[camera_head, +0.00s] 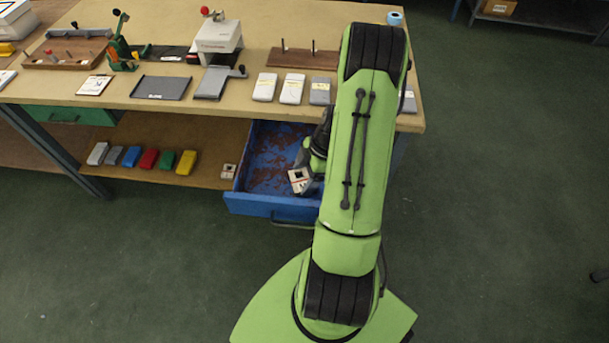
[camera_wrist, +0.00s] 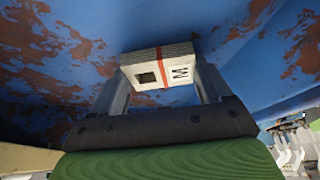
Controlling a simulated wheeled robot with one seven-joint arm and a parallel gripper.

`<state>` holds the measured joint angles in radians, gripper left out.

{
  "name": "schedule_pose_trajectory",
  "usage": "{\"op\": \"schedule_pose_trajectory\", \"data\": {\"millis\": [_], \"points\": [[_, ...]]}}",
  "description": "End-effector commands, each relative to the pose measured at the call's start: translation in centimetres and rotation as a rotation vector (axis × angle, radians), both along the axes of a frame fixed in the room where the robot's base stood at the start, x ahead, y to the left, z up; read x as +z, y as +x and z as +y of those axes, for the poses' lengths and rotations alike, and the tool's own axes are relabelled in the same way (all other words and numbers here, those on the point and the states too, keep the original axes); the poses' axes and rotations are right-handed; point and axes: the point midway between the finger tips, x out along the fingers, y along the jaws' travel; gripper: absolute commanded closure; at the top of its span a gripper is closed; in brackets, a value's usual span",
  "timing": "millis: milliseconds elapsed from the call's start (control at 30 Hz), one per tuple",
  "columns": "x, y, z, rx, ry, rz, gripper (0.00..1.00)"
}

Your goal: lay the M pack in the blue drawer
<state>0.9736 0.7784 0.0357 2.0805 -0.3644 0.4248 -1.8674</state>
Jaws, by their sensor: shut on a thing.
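The M pack (camera_wrist: 160,70) is a small white block with a dark square, a red band and a black M. My gripper (camera_wrist: 158,85) is shut on it, with a finger on each side. In the head view the pack (camera_head: 299,180) is over the blue drawer (camera_head: 268,211), towards its right side. The drawer is pulled out under the table, and its blue floor has rusty brown patches. I cannot tell whether the pack touches the drawer floor. My arm hides the drawer's right part.
A similar small pack (camera_head: 229,171) lies on the lower shelf left of the drawer. Several coloured blocks (camera_head: 148,159) stand in a row on that shelf. The tabletop (camera_head: 150,104) above carries grey and white packs, trays and devices. The drawer's left part is empty.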

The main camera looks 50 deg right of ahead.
Motion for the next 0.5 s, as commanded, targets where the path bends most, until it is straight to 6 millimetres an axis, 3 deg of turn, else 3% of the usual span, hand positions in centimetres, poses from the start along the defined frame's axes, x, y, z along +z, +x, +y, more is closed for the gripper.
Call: {"op": "schedule_pose_trajectory", "data": {"millis": [200, 233, 367, 500], "points": [[-0.29, 0.03, 0.02, 0.001, 0.000, 0.000, 0.52], [-0.18, 0.03, 0.02, 0.001, 0.000, 0.000, 0.18], [-0.13, 0.02, 0.03, 0.000, 0.000, 0.000, 0.00], [-0.12, 0.00, 0.03, 0.000, 0.000, 0.001, 0.00]]}}
